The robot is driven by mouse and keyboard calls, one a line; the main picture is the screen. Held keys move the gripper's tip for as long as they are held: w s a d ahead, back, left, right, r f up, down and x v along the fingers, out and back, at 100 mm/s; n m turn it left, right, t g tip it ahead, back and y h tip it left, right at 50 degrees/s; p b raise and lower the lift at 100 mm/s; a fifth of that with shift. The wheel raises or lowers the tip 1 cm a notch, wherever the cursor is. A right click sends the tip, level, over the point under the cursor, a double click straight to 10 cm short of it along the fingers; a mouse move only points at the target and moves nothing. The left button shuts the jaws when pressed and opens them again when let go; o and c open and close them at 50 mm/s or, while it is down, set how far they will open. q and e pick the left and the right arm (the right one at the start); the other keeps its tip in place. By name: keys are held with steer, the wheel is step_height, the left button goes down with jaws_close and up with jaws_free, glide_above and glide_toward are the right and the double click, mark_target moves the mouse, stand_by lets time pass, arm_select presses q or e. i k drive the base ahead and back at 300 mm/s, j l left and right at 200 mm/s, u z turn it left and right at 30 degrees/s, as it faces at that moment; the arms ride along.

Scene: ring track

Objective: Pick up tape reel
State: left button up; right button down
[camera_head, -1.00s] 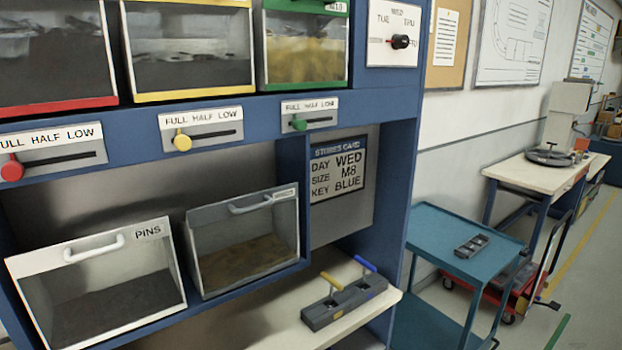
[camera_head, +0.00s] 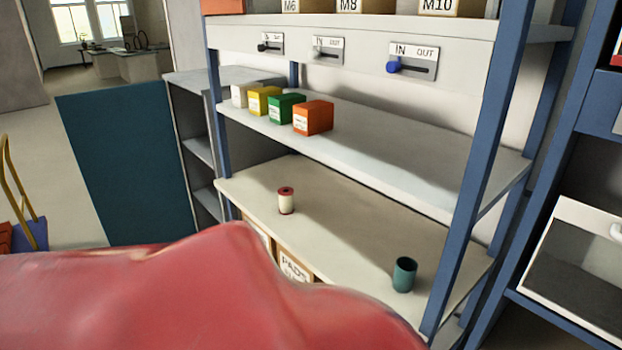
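A small pale spool with red ends (camera_head: 286,201) stands upright on the lower shelf board (camera_head: 345,225), left of the middle. It looks like the tape reel, but I cannot be sure at this size. Neither of my grippers shows in the head view, and nothing is touching the spool.
A teal cup-like cylinder (camera_head: 404,274) stands on the same board. Small boxes, including an orange one (camera_head: 314,118), line the board above. A blue post (camera_head: 478,165) bounds the rack at right. A large smooth red shape (camera_head: 190,295) covers the lower foreground.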

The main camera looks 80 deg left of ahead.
mark_target(286, 200)
steer(key=u, duration=2.75)
